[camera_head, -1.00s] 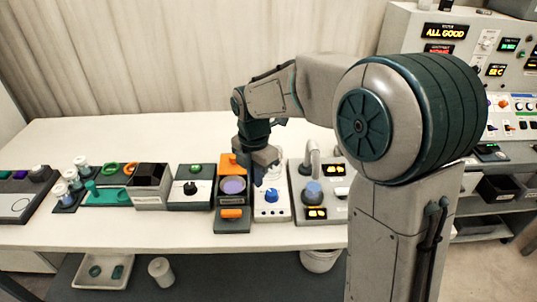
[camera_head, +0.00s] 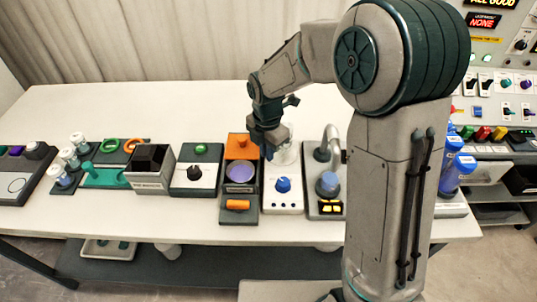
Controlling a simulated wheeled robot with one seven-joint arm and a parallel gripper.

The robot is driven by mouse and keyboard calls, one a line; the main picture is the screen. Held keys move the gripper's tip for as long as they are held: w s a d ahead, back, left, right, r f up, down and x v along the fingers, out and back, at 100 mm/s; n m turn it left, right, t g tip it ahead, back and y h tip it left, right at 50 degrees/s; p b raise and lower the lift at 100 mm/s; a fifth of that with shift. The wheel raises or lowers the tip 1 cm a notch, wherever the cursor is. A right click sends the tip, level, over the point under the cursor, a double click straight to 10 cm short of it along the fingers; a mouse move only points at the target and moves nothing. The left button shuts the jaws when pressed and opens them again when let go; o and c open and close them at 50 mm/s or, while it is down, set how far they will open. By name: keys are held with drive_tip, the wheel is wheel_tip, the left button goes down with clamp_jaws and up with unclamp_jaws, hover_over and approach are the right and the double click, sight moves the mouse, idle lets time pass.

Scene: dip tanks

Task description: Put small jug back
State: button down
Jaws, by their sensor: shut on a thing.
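My gripper (camera_head: 268,150) is above the back of the white unit with the blue knob (camera_head: 283,184). It points down and is shut on what looks like the small jug (camera_head: 288,155), a clear glass vessel showing just right of the fingers. The jug's outline is faint against the white table, and the fingers hide part of it. I cannot tell whether its base touches the unit or hangs above it.
Left of the unit is a dark tray with an orange block (camera_head: 241,146) and a purple dish (camera_head: 239,172). Right is a grey unit with a curved spout (camera_head: 331,141). Several white-capped jars (camera_head: 70,158) stand far left. The back table is clear.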

drive_tip(key=shift+f, duration=1.3)
drive_tip(key=shift+f, duration=0.1)
drive_tip(key=c, duration=1.8)
unclamp_jaws()
